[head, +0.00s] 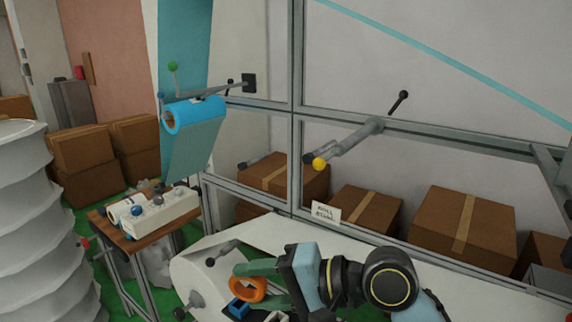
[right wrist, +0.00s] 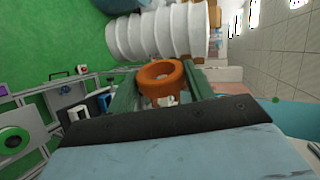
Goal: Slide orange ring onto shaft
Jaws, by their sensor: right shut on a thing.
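The orange ring (head: 240,292) is low in the head view, between the green fingers of my right gripper (head: 258,284). In the right wrist view the ring (right wrist: 160,72) sits between both fingers, near their tips, and my right gripper (right wrist: 160,85) is shut on it. A bare grey shaft (head: 352,138) with a yellow tip juts from the frame, above and to the right of the ring, well apart from it. Another shaft at the upper left carries a blue roll (head: 193,115). My left gripper is not in view.
A white machine surface (head: 290,238) lies behind my right gripper, with a levered part (head: 222,252) on its left. Boxes (head: 462,222) stand behind the frame. A small table (head: 140,235) and white ribbed column (head: 35,225) are left.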

